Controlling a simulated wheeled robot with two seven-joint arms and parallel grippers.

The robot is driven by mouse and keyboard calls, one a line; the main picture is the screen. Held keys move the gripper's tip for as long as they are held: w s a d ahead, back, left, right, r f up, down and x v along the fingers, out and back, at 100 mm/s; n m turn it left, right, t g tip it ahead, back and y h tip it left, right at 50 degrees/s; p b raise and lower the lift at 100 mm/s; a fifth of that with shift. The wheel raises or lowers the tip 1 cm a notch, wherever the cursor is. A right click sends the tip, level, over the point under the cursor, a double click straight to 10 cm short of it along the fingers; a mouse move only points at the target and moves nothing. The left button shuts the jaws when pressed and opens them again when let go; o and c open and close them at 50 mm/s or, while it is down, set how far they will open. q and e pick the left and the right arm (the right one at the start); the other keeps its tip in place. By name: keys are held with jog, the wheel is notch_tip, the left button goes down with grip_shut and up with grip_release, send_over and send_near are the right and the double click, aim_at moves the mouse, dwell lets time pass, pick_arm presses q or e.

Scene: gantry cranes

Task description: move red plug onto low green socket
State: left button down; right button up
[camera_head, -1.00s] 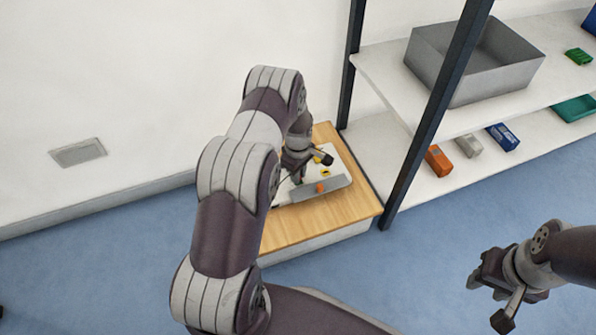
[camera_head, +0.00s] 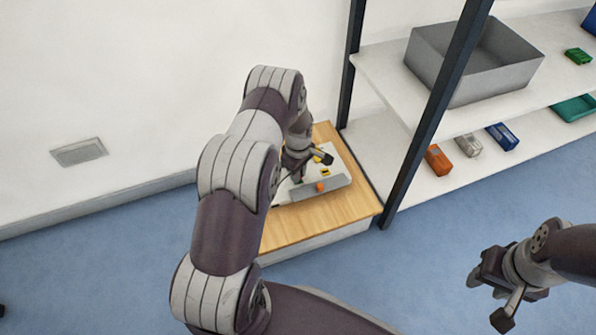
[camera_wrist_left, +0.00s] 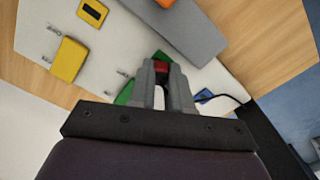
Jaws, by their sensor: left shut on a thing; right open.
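My left gripper (camera_wrist_left: 165,85) is shut on the red plug (camera_wrist_left: 161,67), which shows between its fingertips in the left wrist view. A green piece (camera_wrist_left: 125,93) lies on the white board (camera_wrist_left: 115,50) just left of the fingers, partly hidden by them. More green shows just beyond the red plug, so the fingers are over or close to green. I cannot tell whether the plug touches it. In the head view my left gripper (camera_head: 299,176) is low over the board on the wooden table, mostly hidden by my arm. My right gripper (camera_head: 489,299) is open and empty above the floor.
The board also holds a yellow block (camera_wrist_left: 68,60), a yellow socket (camera_wrist_left: 93,12), a blue piece (camera_wrist_left: 203,96) with a dark cable beside it, and a grey sloped panel (camera_wrist_left: 190,30). A shelf with a grey bin (camera_head: 490,75) stands right of the wooden table (camera_head: 345,205).

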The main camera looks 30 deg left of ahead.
pick_arm(q)
jog(key=shift+f, duration=0.3)
dwell(0.8)
jog(key=c, duration=0.5)
grip_release()
jog(key=shift+s, duration=0.1)
notch_tip(320, 180, up, 7)
jog(key=p, duration=0.6)
jog(key=shift+r+p, duration=0.1)
jog(key=shift+p, duration=0.2)
